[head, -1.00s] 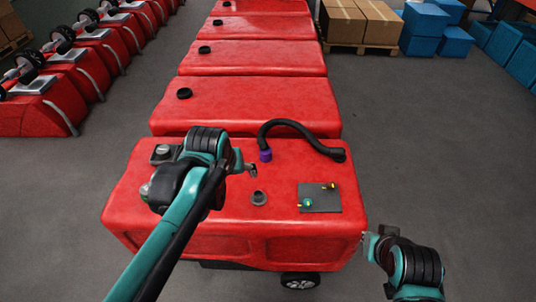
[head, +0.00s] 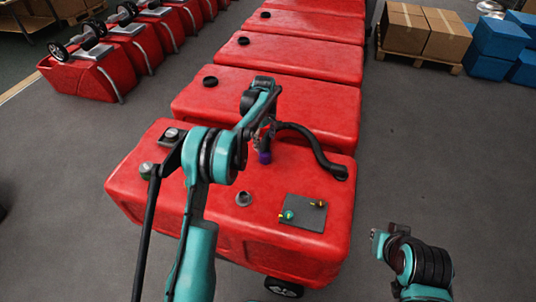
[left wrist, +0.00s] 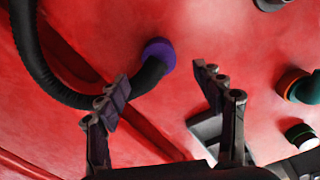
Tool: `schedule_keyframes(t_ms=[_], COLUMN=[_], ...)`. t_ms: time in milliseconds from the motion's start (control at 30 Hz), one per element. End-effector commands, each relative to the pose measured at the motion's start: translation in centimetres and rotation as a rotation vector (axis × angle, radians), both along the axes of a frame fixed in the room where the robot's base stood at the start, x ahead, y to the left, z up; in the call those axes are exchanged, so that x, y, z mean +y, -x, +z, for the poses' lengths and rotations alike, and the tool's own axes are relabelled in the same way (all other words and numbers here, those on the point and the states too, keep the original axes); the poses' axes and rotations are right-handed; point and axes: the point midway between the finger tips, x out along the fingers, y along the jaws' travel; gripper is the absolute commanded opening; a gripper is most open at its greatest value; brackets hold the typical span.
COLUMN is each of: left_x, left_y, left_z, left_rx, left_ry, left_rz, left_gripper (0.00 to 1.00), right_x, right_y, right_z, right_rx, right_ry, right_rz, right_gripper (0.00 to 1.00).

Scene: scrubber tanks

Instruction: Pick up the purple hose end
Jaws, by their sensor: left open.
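The purple hose end (head: 264,157) is a short purple collar on a black hose (head: 318,150) that arches over the nearest red tank (head: 180,205). In the left wrist view the purple end (left wrist: 158,52) lies above and between the tips of my left gripper (left wrist: 165,88). The hose passes behind its left finger. My left gripper (head: 263,132) is open and empty, just above the purple end in the head view, with no clear contact. My right gripper (head: 378,240) hangs right of the tank, away from the hose; its jaws are too small to read.
A grey plate (head: 303,212) with small brass and green valves and a round port (head: 244,199) sit on the same tank. More red tanks (head: 285,103) line up behind. Boxes on a pallet (head: 425,55) stand at back right. Grey floor right of the tank is clear.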

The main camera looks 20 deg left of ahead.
Motion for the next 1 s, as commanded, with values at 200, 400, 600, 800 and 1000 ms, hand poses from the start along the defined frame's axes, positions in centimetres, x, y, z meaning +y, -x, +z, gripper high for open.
schedule_keyframes(t_ms=[200, 400, 600, 800, 1000], left_x=[0.0, 0.0, 0.0, 0.0, 0.0], left_y=[-0.2, -0.3, -0.4, -0.4, -0.4], left_z=[-2.5, -4.4, -7.6, -8.1, -8.1], left_rx=[0.004, 0.004, 0.004, 0.004, 0.004], left_ry=[0.000, 0.000, 0.001, 0.001, 0.001], left_rz=[0.009, 0.007, 0.007, 0.007, 0.006], left_gripper=[0.68, 0.68, 0.68, 0.68, 0.39], right_x=[0.0, 0.0, 0.0, 0.0, 0.0], right_y=[0.0, 0.0, 0.0, 0.0, 0.0], right_z=[-0.8, -1.8, -3.4, -3.4, -3.4], right_rx=[0.000, 0.000, 0.000, 0.000, 0.000], right_ry=[0.000, 0.000, 0.000, 0.000, 0.000], right_rz=[0.000, 0.000, 0.000, 0.000, 0.000], right_gripper=[0.00, 0.00, 0.00, 0.00, 0.00])
